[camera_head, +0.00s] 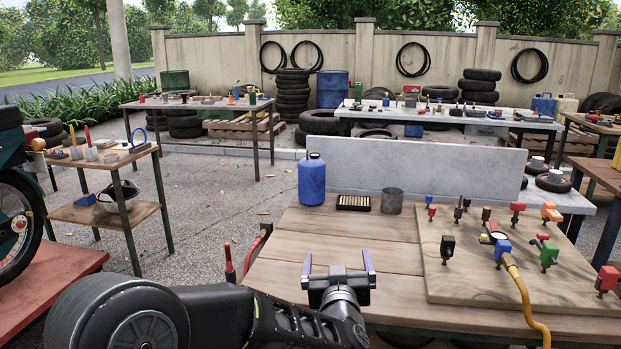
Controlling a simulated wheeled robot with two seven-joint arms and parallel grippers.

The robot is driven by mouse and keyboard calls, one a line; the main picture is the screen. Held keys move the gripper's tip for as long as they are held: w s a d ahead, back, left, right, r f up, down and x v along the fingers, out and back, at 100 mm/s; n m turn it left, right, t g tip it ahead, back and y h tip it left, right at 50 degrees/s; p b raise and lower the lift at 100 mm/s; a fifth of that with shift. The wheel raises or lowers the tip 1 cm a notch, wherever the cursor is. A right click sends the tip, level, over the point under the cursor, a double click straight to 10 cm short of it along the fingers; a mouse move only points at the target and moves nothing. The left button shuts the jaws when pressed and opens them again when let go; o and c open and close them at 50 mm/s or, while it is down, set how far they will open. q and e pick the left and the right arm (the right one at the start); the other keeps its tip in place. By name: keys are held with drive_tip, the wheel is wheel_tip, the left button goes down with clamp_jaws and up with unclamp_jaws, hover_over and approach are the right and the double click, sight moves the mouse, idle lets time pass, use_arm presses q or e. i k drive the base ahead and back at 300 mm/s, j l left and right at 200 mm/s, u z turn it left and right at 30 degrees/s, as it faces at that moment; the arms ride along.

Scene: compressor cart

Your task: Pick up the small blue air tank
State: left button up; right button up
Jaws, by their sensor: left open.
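The small blue air tank (312,181) stands upright at the far left corner of the wooden table (335,228). It is a blue cylinder with a narrow neck on top. My left gripper (338,262) is over the near left part of the table, in front of the tank and apart from it. Its two fingers point away from me and are spread, with nothing between them. My right gripper is not in view.
A small black box of brass pieces (353,203) and a grey cup (392,201) stand right of the tank. A board (470,285) with several coloured valves and a yellow hose (524,300) covers the table's right side. A grey panel (430,170) rises behind.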

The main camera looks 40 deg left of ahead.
sight(312, 169)
drive_tip(key=i+j, duration=0.65)
drive_tip(key=j, duration=0.3)
drive_tip(key=i+j, duration=0.35)
drive_tip(key=j, duration=0.1)
